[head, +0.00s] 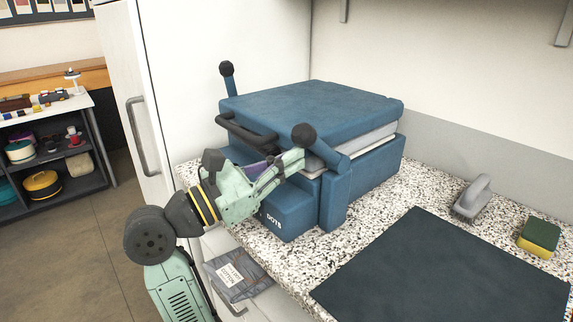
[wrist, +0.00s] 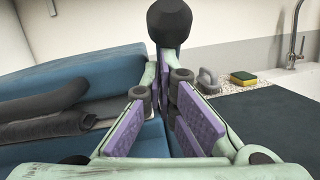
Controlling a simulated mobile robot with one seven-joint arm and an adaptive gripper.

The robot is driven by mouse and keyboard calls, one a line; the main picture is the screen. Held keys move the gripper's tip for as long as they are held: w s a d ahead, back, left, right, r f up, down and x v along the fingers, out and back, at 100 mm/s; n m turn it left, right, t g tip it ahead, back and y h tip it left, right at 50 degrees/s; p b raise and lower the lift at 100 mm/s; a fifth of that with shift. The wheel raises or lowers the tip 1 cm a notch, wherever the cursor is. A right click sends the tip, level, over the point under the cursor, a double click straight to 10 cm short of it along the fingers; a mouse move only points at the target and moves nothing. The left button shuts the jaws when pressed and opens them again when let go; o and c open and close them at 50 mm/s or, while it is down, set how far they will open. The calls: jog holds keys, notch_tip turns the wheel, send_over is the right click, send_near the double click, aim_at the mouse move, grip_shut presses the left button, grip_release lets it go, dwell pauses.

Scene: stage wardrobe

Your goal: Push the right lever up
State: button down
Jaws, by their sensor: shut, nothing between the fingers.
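A blue press with a grey layer under its lid (head: 310,100) stands on the speckled counter. Its right lever (head: 331,153) slants forward from the side pivot and ends in a black ball knob (head: 304,135). The left lever (head: 229,78) stands upright at the far side. My gripper (head: 300,160) is shut and empty, its fingertips just below the right knob. In the wrist view my fingertips (wrist: 162,88) lie in front of the right lever's black knob (wrist: 170,22). Whether they touch the lever cannot be told.
A dark mat (head: 440,270) lies on the counter at right. A black front handle (head: 247,134) juts from the press. A white cabinet (head: 220,40) stands behind left.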

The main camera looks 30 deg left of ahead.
aim_at(299, 134)
jog(key=r, duration=0.1)
jog(key=w+r, duration=0.2)
jog(key=r, duration=0.1)
jog(key=shift+w+d, duration=0.1)
jog(key=shift+d, duration=0.3)
jog(key=shift+w+d+r, duration=0.25)
jog(key=shift+w+r, duration=0.3)
jog(key=shift+w, duration=0.05)
jog(key=shift+w+d+r, duration=0.2)
jog(key=shift+w+r, duration=0.35)
jog(key=shift+w, duration=0.05)
jog(key=shift+r, duration=0.1)
